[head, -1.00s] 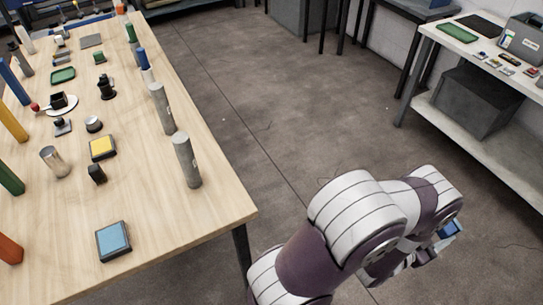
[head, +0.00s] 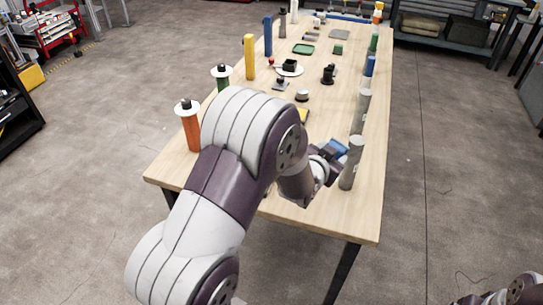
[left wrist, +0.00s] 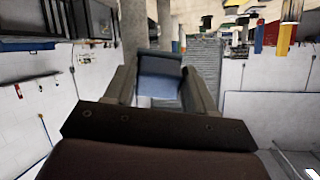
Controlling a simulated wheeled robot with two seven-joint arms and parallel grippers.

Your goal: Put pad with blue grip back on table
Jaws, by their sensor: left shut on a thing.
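My left gripper (head: 328,161) is shut on the pad with blue grip (head: 338,149) over the near right part of the wooden table (head: 335,217). In the left wrist view the pad shows as a blue square (left wrist: 160,70) between the two fingers of the left gripper (left wrist: 160,93). I cannot tell how high it is above the tabletop. My left arm hides much of the near left part of the table. Part of my right arm shows at the bottom right corner, but its gripper is out of view.
A grey cylinder (head: 352,163) stands upright close to the right of the held pad, with another grey cylinder (head: 361,110) behind it. An orange-handled tool (head: 188,128) stands at the left edge. A partly hidden yellow pad (head: 303,115) lies beyond my arm. The front right tabletop is clear.

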